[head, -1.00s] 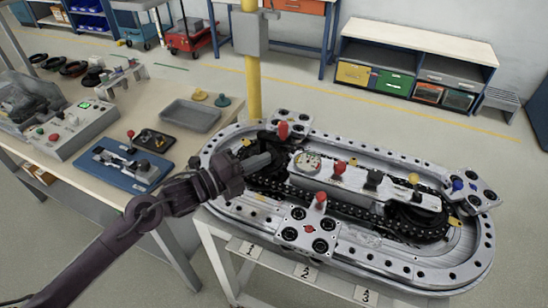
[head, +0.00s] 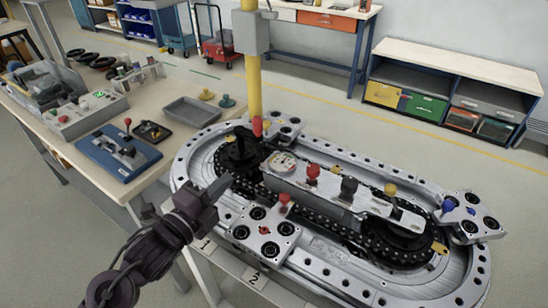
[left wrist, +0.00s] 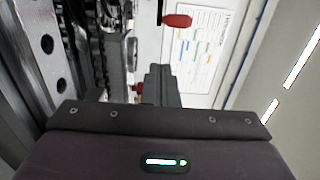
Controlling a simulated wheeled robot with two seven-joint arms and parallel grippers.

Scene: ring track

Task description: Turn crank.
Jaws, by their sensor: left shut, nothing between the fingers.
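The oval ring track (head: 330,262) is a grey metal loop with a black chain, on a stand. At its left end is a dark wheel (head: 236,152), with a red knob (head: 257,127) standing beside it that looks like the crank's handle. My left gripper (head: 222,187) is shut and empty, at the track's near left edge, apart from the wheel and knob. In the left wrist view its closed fingers (left wrist: 160,84) show, with a red handle (left wrist: 178,20) beyond them; I cannot tell which handle this is. My right gripper is out of view.
A central housing (head: 330,192) carries a gauge and red, black and yellow knobs. A near plate (head: 262,236) with another red knob (head: 285,199) stands right of my gripper. A yellow post (head: 253,85) rises behind the track. A workbench (head: 175,72) stands at left.

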